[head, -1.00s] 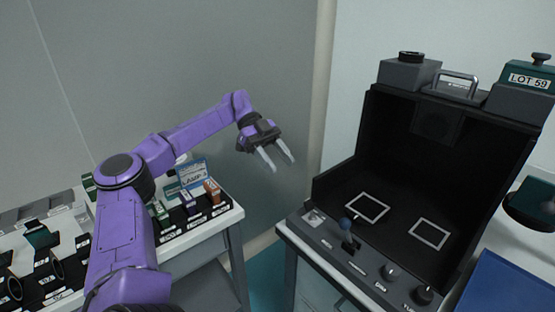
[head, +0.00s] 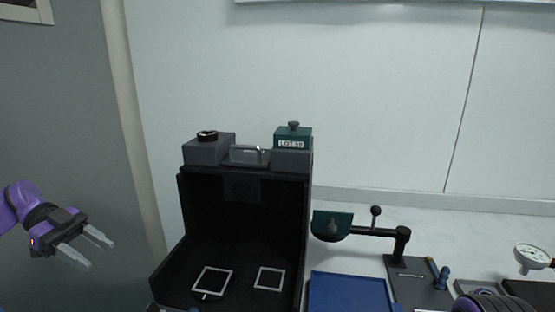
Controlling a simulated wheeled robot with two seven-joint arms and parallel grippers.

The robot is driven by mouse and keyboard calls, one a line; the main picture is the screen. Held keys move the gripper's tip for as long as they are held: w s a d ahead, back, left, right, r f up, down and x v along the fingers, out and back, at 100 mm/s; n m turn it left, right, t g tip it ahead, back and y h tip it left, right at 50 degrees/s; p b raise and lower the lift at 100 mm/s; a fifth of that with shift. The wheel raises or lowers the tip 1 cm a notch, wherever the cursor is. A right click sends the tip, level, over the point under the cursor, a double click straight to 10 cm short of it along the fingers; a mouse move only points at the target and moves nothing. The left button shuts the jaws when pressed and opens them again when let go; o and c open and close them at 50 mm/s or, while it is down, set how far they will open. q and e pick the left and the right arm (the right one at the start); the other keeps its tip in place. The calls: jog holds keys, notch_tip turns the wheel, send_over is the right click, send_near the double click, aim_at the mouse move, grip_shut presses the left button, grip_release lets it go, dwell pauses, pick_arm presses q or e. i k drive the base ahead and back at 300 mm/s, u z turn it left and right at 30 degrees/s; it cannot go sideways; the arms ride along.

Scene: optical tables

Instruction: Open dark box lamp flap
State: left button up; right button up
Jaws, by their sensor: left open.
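The dark box (head: 242,235) stands left of centre in the head view, its black interior open to the front. Two white square outlines mark its floor. On its top sit a grey housing with a black round cap (head: 207,150), a metal handle (head: 248,154) and a green block with a knob (head: 293,137) labelled LOT 59. I cannot tell which of these is the lamp flap. My left gripper (head: 93,251) is open and empty at the left, apart from the box. A dark purple part of mine shows at the bottom right; my right gripper is not in view.
The wall behind is bare. Free space lies between my left gripper and the box.

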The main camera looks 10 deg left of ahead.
aim_at(246, 156)
jog(key=k, duration=1)
